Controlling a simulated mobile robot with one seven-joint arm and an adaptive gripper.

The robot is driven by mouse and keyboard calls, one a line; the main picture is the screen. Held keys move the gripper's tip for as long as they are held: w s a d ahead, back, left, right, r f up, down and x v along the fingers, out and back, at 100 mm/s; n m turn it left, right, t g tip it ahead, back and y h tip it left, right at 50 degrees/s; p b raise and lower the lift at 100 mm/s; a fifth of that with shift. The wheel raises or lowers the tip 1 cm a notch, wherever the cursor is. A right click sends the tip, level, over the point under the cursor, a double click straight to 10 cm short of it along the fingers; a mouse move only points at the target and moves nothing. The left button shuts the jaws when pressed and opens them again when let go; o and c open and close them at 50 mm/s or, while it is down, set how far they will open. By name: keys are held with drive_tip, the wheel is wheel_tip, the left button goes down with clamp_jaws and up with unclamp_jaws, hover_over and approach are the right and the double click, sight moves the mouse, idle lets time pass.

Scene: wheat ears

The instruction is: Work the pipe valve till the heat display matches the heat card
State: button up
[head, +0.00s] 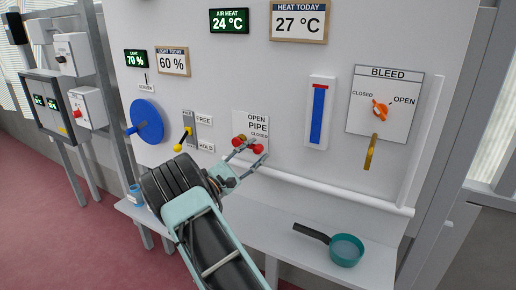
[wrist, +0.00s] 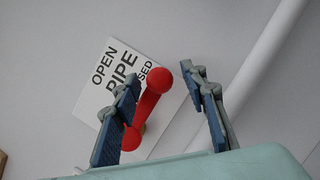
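The pipe valve has a red handle with round ends (head: 239,142), on a plate marked OPEN, PIPE and CLOSED. In the wrist view the handle (wrist: 150,98) stands slanted between my two fingers, nearer the left one; whether that finger touches it I cannot tell. A clear gap shows on the right. My gripper (head: 257,149) is open at the valve; it also shows in the wrist view (wrist: 161,78). The heat display (head: 229,20) reads 24 °C in green. The heat card (head: 299,21) reads 27 °C. My fingers hide part of the handle in the head view.
A blue wheel (head: 147,121) and a yellow-knobbed FREE/HOLD lever (head: 184,139) are left of the valve. A blue-filled gauge (head: 319,112) and the orange BLEED valve (head: 380,109) are right. A white pipe (head: 330,188) runs below. A teal pan (head: 346,250) lies on the shelf.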

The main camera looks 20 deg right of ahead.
drive_tip(key=shift+x, duration=0.85)
drive_tip(key=shift+c, duration=0.5)
drive_tip(key=shift+s+f, duration=0.1)
clamp_jaws()
